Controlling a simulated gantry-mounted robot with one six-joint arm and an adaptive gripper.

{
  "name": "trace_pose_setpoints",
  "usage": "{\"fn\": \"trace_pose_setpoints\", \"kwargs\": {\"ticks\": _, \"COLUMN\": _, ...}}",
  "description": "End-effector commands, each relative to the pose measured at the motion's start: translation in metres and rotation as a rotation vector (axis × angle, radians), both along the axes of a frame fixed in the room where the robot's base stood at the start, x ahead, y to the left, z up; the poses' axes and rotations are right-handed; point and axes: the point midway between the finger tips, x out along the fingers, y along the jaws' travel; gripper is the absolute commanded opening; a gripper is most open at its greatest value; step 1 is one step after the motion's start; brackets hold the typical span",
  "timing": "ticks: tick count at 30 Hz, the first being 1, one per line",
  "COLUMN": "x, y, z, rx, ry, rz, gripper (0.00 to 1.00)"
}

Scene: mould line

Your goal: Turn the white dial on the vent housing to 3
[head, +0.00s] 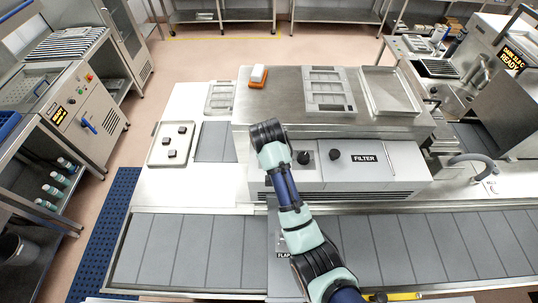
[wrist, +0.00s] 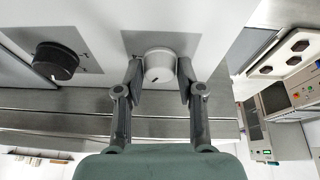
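The white dial (wrist: 159,66) sticks out of the pale vent housing panel in the wrist view. It has a dark mark low on its face; no numbers around it are legible. My gripper (wrist: 160,80) has one finger on each side of the dial, very close to its sides. Whether the fingers press on it or leave a thin gap cannot be told. In the head view my gripper (head: 266,136) is at the left part of the vent housing (head: 390,176) and hides the white dial.
A black dial (wrist: 55,61) sits left of the white one in the wrist view. In the head view two black knobs (head: 335,154) and a FILTER plate (head: 365,158) are on the housing front. An orange-and-white block (head: 258,77) lies on top. The slatted belt (head: 180,247) runs in front.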

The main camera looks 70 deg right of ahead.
Motion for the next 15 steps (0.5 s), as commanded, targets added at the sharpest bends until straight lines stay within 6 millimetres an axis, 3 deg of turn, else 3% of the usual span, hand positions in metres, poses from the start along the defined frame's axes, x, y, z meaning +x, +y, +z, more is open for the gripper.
{"fn": "trace_pose_setpoints", "kwargs": {"ticks": 3, "x": 0.0, "y": 0.0, "z": 0.0, "rx": 0.0, "ry": 0.0, "rz": 0.0, "gripper": 0.59}}
{"fn": "trace_pose_setpoints", "kwargs": {"ticks": 11, "x": 0.0, "y": 0.0, "z": 0.0, "rx": 0.0, "ry": 0.0, "rz": 0.001, "gripper": 0.59}}
{"fn": "trace_pose_setpoints", "kwargs": {"ticks": 15, "x": -0.001, "y": 0.005, "z": 0.014, "rx": -0.002, "ry": -0.003, "rz": 0.002, "gripper": 0.59}}
